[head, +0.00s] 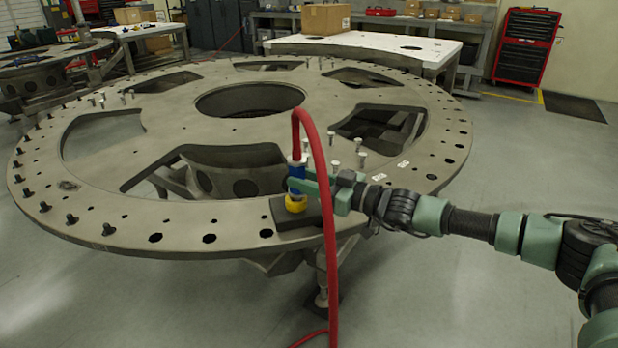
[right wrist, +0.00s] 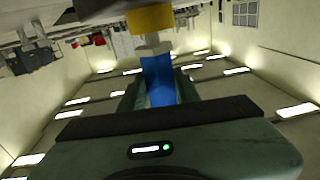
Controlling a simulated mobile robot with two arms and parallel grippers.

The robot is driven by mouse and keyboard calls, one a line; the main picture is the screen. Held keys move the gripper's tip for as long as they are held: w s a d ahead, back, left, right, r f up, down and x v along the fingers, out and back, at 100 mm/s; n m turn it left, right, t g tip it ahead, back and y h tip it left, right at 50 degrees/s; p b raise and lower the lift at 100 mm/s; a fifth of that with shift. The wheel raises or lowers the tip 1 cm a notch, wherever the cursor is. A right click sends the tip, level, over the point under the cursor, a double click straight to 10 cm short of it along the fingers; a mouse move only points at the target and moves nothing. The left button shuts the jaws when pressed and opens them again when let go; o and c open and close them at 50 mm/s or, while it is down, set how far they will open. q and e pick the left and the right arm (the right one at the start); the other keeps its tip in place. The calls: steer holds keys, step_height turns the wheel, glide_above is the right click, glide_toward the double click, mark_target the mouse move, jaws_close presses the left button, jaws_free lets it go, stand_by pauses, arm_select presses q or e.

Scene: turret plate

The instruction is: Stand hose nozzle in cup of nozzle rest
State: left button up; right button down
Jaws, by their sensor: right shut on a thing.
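The hose nozzle (head: 296,172) has a blue body, which also shows in the right wrist view (right wrist: 158,82). A red hose (head: 329,225) rises from its top and loops down to the floor. My right gripper (head: 304,184) is shut on the blue body and holds it about upright. A yellow ring-like part (head: 296,204) is at the nozzle's lower end; I cannot tell whether it belongs to the nozzle or the cup. A dark block (head: 283,221), seemingly the nozzle rest, lies at the plate's near edge below it. Contact and the cup's inside are hidden. My left gripper is not in view.
The large round turret plate (head: 115,213) has wide openings and holes. Several upright bolts (head: 362,159) stand close behind my right gripper. Dark studs (head: 71,218) line the plate's left rim. A white worktable (head: 372,42) with a cardboard box (head: 325,19) stands behind.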

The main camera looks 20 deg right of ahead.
mark_target(300, 158)
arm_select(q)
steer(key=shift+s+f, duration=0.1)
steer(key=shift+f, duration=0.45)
arm_select(e)
steer(key=shift+f, duration=0.6)
steer(key=shift+w+a+r+p, duration=0.1)
steer(key=shift+r+p, duration=0.75)
steer(key=shift+r, duration=0.5)
steer(key=shift+w+a+r+p, duration=0.15)
steer(key=shift+r+p, duration=0.15)
steer(key=shift+r, duration=0.15)
steer(key=shift+a+r+p, duration=0.15)
steer(key=shift+r+p, duration=0.15)
steer(key=shift+r, duration=0.15)
steer(key=shift+r+p, duration=0.45)
steer(key=shift+r, duration=0.1)
steer(key=shift+r+p, duration=0.35)
steer(key=shift+r, duration=0.2)
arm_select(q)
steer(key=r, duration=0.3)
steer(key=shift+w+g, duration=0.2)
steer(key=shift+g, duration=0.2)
